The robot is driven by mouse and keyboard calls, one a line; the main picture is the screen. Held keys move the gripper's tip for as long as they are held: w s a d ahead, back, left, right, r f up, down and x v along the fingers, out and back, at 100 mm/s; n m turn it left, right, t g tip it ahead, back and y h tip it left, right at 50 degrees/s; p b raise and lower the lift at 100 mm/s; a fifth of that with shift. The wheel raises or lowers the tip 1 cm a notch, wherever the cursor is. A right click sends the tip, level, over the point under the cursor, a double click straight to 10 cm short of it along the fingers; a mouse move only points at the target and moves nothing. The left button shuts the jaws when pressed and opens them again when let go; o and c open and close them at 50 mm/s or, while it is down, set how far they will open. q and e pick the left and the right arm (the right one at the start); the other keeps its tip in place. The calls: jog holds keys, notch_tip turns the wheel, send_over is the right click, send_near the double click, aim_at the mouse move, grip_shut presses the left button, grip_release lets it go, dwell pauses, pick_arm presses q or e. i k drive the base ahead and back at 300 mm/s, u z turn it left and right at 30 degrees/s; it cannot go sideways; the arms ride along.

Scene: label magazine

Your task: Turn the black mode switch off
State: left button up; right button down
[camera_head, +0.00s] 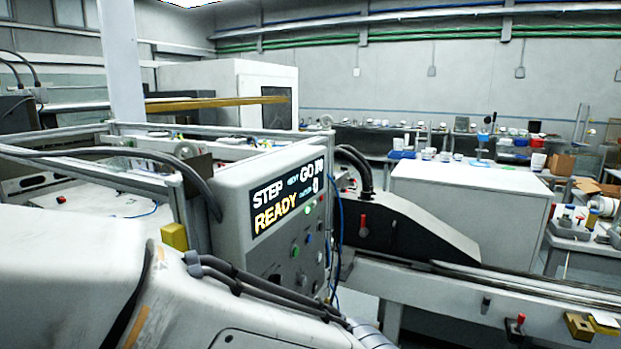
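A grey control panel (235,225) stands at the centre, angled to the right, with a lit display (288,195) reading "STEP", "GO" and "READY". My white arm crosses the lower left and hides the panel's bottom edge. Neither gripper's fingertips are in the picture.
Right of the panel is a black sloped housing (405,228) with a red-handled lever (363,226). A conveyor rail (470,290) runs to the right, with a red-and-black part (515,326) on its side. Blue cables hang beside the panel. A white cabinet (470,205) stands behind.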

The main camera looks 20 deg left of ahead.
aim_at(277, 278)
jog(key=z, duration=1.7)
jog(key=i, duration=1.15)
jog(key=u, duration=3.15)
